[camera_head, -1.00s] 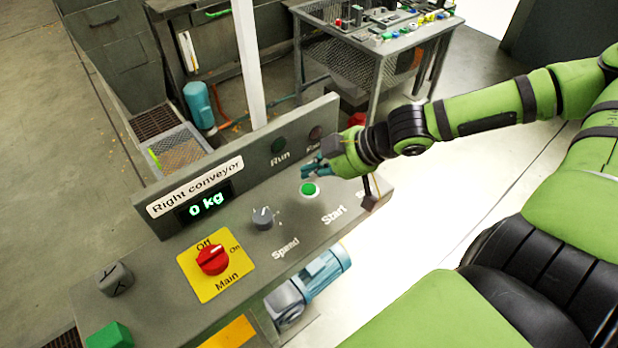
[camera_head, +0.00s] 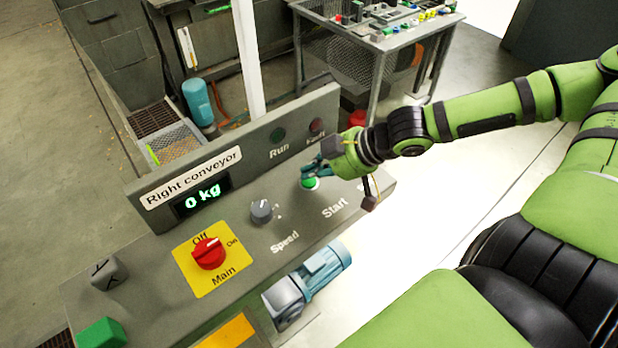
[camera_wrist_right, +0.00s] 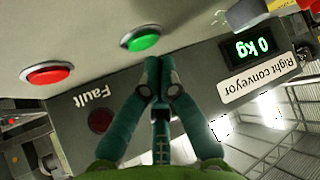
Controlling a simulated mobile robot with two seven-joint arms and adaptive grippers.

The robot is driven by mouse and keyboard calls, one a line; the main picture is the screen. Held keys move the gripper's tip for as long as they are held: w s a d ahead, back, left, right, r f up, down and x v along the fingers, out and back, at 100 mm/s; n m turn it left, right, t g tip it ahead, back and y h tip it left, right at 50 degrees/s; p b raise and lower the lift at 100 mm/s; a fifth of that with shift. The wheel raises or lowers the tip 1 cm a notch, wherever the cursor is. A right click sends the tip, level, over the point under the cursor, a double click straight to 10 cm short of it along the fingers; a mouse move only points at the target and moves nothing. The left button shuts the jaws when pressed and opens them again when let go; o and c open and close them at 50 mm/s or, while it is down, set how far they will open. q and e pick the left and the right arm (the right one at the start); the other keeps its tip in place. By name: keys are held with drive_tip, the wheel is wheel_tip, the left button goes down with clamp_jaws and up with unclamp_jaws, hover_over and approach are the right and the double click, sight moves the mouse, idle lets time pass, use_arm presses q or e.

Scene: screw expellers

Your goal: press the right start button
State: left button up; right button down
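The green start button (camera_head: 309,184) sits on the sloped grey panel labelled "Right conveyor", just above the word "Start". In the right wrist view the green button (camera_wrist_right: 143,41) is fully visible, just beyond the fingertips. My right gripper (camera_head: 307,172) reaches in from the right, and its teal fingers cover the upper part of the button in the head view. In the wrist view the fingertips (camera_wrist_right: 158,62) are together with nothing between them. Whether they touch the button I cannot tell. My left gripper is not in view.
The panel also holds a speed knob (camera_head: 261,211), a red main switch (camera_head: 208,253) on a yellow plate and a "0 kg" display (camera_head: 202,198). A red button (camera_wrist_right: 47,73) and the dark fault lamp (camera_wrist_right: 101,121) are near the gripper in the wrist view.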

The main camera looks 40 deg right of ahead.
sight(312, 183)
idle(0.7)
drive_tip(key=shift+f+b, duration=0.4)
drive_tip(key=shift+f, duration=0.05)
drive_tip(key=shift+f+b, duration=0.4)
drive_tip(key=shift+f, duration=0.05)
idle(0.4)
idle(0.3)
drive_tip(key=shift+r+p, duration=0.85)
wheel_tip(312, 183, up, 5)
drive_tip(key=p, duration=0.5)
drive_tip(key=shift+r, duration=0.1)
